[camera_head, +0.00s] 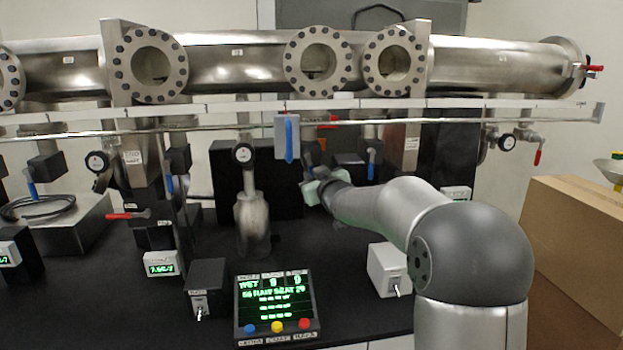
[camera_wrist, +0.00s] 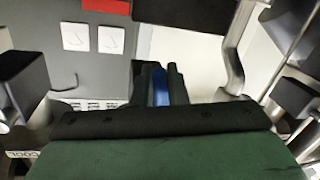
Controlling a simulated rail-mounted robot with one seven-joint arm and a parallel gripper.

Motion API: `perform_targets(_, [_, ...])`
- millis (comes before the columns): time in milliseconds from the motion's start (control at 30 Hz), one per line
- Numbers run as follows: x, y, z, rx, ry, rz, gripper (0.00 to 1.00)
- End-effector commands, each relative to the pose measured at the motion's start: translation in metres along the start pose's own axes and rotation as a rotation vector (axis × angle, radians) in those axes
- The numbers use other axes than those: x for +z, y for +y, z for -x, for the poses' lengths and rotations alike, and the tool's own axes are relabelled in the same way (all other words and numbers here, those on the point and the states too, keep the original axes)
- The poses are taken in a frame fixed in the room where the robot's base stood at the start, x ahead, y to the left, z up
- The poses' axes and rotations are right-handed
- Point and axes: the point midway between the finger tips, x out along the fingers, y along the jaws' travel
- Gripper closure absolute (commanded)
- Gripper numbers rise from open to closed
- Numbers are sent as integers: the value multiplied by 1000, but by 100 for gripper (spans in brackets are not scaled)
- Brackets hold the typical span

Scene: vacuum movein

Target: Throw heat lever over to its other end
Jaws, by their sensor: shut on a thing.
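My gripper (camera_head: 312,165) reaches up and back below the long steel pipe. In the wrist view, its two dark fingers (camera_wrist: 160,88) are shut on a blue lever handle (camera_wrist: 160,90). Only a narrow strip of this handle shows between the fingers; its pivot is hidden. I see no readable heat label on it, so I cannot confirm that it is the heat lever. In the head view, my gripper is small and partly hidden by my wrist, just right of a blue handle (camera_head: 289,138) on a grey plate.
A label reading COOL (camera_wrist: 22,155) shows at the wrist view's lower left. Another blue handle (camera_head: 371,163) hangs to the right of my gripper. A lit display panel (camera_head: 275,305) and a white switch box (camera_head: 388,268) stand on the black table. A cardboard box (camera_head: 580,245) is at right.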

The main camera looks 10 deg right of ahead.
Motion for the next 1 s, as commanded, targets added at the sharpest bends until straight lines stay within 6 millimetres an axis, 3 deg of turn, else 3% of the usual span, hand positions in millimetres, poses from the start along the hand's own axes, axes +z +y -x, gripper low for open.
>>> perform_targets(33, [0, 0, 0, 0, -1, -1, 100])
perform_targets(67, [0, 0, 0, 0, 0, -1, 79])
perform_targets(100, [0, 0, 0, 0, 0, -1, 68])
perform_targets(400, [0, 0, 1, 0, 0, -2, 68])
perform_targets(567, [0, 0, 15, 1, 1, -1, 68])
perform_targets(1000, [0, 0, 119, 3, 0, 0, 68])
